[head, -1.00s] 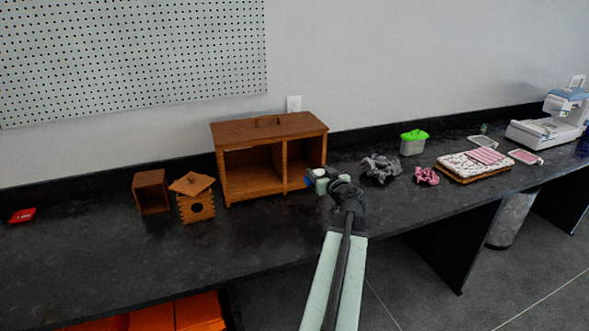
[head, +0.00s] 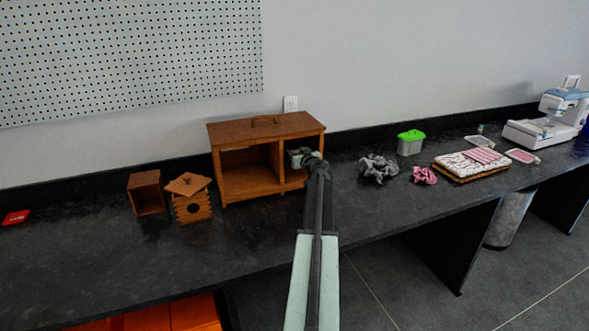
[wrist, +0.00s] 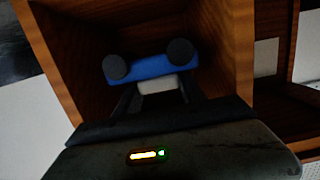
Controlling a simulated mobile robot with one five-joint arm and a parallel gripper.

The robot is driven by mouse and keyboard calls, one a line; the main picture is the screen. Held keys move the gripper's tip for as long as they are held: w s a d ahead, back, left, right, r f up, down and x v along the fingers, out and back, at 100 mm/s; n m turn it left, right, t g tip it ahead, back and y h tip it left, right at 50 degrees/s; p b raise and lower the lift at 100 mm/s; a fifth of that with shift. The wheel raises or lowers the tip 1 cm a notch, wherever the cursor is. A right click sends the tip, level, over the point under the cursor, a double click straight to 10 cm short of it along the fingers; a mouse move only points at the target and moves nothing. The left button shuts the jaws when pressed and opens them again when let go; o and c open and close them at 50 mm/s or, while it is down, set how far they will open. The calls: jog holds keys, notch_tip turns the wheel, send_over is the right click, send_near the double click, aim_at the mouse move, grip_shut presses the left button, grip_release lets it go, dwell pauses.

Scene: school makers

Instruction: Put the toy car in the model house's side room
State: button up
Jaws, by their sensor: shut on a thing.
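The model house (head: 228,185) is a brown wooden box with a handle on top, a wide room on the left and a narrow side room on the right. My gripper (head: 300,156) is at the opening of the side room in the head view. In the wrist view my gripper (wrist: 158,92) is shut on the toy car (wrist: 150,66), which is blue with dark wheels. The car is within the wooden walls of the side room (wrist: 215,40). In the head view the car is hidden by my gripper. Whether it touches the floor, I cannot tell.
A small open wooden box (head: 147,193) and a wooden birdhouse (head: 190,200) stand left of the house. Grey crumpled cloth (head: 378,169), pink cloth (head: 424,175) and a green-lidded tub (head: 411,142) lie to the right. The counter front (head: 250,245) is clear.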

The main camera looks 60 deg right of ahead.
notch_tip(320, 180, down, 5)
jog(key=b, duration=0.4)
jog(key=shift+f, duration=0.1)
jog(key=shift+w+d+f+b, duration=0.1)
jog(key=shift+w+f+b, duration=0.05)
jog(key=shift+f+b, duration=0.15)
jog(key=shift+r, duration=0.3)
jog(key=shift+f, duration=0.2)
jog(key=o, duration=1.4)
jog(key=shift+r, duration=0.15)
jog(key=shift+r+p, duration=0.2)
jog(key=shift+p, duration=0.1)
jog(key=p+v, duration=0.1)
jog(key=v, duration=1.1)
jog(key=shift+p, duration=0.3)
